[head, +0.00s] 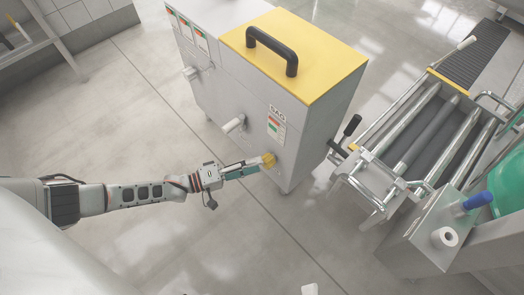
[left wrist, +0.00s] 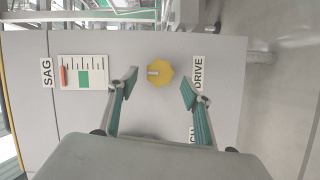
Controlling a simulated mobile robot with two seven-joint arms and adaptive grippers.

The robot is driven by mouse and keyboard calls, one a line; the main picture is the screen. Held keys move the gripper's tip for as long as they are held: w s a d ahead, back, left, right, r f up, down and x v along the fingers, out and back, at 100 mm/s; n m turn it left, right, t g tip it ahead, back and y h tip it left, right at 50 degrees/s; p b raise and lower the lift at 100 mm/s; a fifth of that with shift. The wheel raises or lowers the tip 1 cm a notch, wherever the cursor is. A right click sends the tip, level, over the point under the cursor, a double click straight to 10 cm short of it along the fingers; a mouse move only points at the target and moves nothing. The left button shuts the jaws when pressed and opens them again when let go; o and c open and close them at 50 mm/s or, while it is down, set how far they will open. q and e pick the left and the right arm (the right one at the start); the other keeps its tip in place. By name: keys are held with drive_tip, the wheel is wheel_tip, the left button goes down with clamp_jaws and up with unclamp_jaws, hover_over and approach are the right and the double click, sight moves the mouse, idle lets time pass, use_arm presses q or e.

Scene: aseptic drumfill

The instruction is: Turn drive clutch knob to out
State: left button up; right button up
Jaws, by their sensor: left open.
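The drive clutch knob is a yellow lobed knob (head: 268,160) low on the grey cabinet's side. In the left wrist view the knob (left wrist: 160,74) carries a pale pointer mark lying towards its left side. A "DRIVE" label (left wrist: 198,73) is to its right; the lettering below is partly hidden by a finger. My left gripper (head: 257,167) is at the knob in the head view. In the left wrist view its open fingers (left wrist: 159,87) stand on either side of the knob, with gaps visible. My right gripper is not seen.
The grey cabinet (head: 222,88) has a yellow top (head: 300,65) with a black handle. A pale peg (head: 233,124) sticks out near the knob. A "SAG" gauge (left wrist: 83,73) is left in the wrist view. A roller conveyor (head: 425,135) stands right. Floor in front is clear.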

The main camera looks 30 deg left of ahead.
use_arm(q)
drive_tip(key=v, duration=0.8)
